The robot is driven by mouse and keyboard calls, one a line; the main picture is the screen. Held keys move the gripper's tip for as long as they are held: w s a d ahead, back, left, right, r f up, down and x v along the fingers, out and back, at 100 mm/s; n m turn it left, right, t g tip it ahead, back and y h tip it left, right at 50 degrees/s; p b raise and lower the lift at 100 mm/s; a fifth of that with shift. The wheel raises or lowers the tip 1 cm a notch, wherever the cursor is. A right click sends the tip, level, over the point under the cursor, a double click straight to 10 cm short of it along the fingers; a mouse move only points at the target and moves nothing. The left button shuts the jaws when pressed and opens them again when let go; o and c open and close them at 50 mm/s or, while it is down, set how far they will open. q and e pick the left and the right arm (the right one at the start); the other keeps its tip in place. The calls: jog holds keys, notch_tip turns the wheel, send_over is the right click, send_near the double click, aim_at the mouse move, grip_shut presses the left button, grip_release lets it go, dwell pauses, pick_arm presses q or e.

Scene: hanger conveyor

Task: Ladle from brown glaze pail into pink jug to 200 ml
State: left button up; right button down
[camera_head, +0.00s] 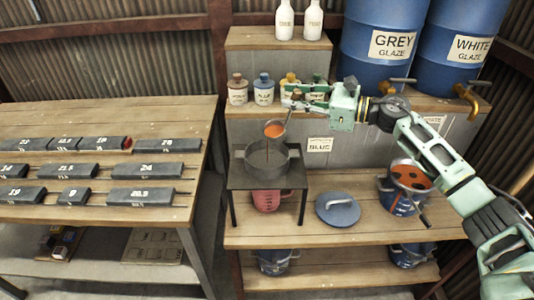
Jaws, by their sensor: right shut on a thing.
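My right gripper (302,96) comes in from the right and is shut on the handle of a ladle (287,117). The ladle's bowl holds orange-brown glaze (274,130) and hangs above a grey round pan or sieve (267,161) on a dark stand. A thin dark line shows below the bowl; I cannot tell surely whether it is falling glaze. The pink jug (266,201) stands under the stand's top, below the pan; its inside and fill level are hidden. The blue pail with brown glaze (411,178) stands on the bench at the right. My left gripper is not in view.
A blue lid (338,208) lies on the wooden bench (330,237) between stand and pail. Small bottles (263,90) line the ledge behind the ladle. Blue barrels (379,45) stand at the back right. A table (98,212) with dark labelled blocks is at the left.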

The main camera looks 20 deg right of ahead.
jog(key=shift+s+a+r+n+b, duration=0.1)
jog(key=shift+s+a+n+b, duration=0.2)
jog(key=shift+b, duration=0.2)
dwell(0.9)
jog(key=shift+s+a, duration=0.1)
jog(key=shift+a, duration=0.05)
jog(key=shift+s+a+r+n+b, duration=0.1)
jog(key=shift+s+a+n+b, duration=0.4)
jog(key=shift+n+b, duration=0.3)
dwell(1.3)
jog(key=shift+s+a+n+h+b, duration=0.15)
jog(key=shift+a+n+h+b, duration=0.15)
jog(key=shift+h+b, duration=0.1)
dwell(1.1)
jog(key=shift+s+a, duration=0.2)
jog(key=shift+a, duration=0.05)
jog(key=shift+a+f+n+b, duration=0.1)
jog(key=shift+f+n+b, duration=0.1)
jog(key=shift+n+b, duration=0.1)
dwell(0.5)
jog(key=shift+s+a, duration=0.15)
jog(key=shift+s, duration=0.05)
jog(key=shift+s+a+f+n+b, duration=0.2)
jog(key=shift+s+a+n+b, duration=0.25)
jog(key=shift+n+b, duration=0.2)
dwell(1.0)
